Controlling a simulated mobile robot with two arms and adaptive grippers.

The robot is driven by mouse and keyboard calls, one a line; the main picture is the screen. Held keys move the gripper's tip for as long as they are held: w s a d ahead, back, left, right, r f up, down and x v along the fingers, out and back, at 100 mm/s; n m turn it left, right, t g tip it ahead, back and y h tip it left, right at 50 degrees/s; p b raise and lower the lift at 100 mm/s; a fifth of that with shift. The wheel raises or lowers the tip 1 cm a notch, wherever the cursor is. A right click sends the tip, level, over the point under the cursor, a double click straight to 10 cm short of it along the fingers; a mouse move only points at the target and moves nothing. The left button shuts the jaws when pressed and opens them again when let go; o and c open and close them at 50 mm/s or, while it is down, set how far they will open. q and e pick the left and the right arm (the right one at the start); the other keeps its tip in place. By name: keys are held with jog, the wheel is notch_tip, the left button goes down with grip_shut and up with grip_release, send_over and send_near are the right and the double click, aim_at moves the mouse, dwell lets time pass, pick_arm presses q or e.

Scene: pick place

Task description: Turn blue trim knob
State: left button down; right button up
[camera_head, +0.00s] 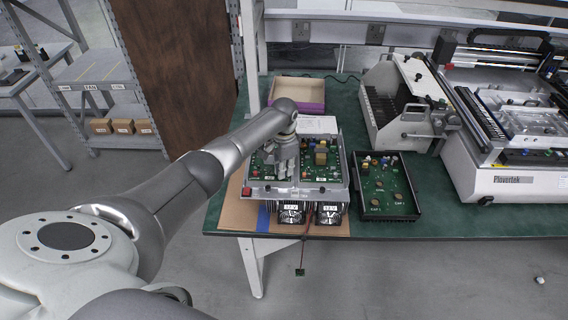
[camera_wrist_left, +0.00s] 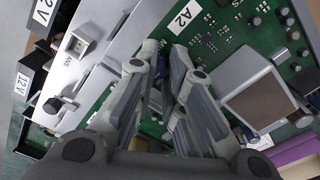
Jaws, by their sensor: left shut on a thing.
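My left gripper (camera_head: 285,168) reaches down onto the left green circuit board (camera_head: 262,182) in the metal test fixture (camera_head: 300,189). In the left wrist view its two fingers (camera_wrist_left: 165,62) are closed on a small dark blue part (camera_wrist_left: 156,97), which seems to be the blue trim knob. The fingers hide most of the knob, so its angle cannot be told. A white label marked A2 (camera_wrist_left: 181,17) lies just beyond the fingertips on the green board. My right gripper is not in view.
A second green board (camera_head: 320,160) with a tan block sits beside it in the fixture. A black tray (camera_head: 387,213) with a board stands to the right. Two fans (camera_head: 291,213) hang at the front. A purple-edged box (camera_head: 300,92) stands behind. Large machines fill the right.

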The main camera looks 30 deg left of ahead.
pick_arm(q)
jog(key=n+p, duration=0.2)
jog(key=n, duration=0.2)
jog(key=shift+r+n, duration=0.15)
jog(key=shift+n, duration=0.15)
jog(key=n+p, duration=0.1)
jog(key=n, duration=0.3)
jog(key=shift+p, duration=0.4)
jog(key=shift+n, duration=0.3)
jog(key=shift+w, duration=0.1)
jog(key=c, duration=1.5)
grip_release()
jog(key=shift+o, duration=0.2)
notch_tip(320, 180, up, 12)
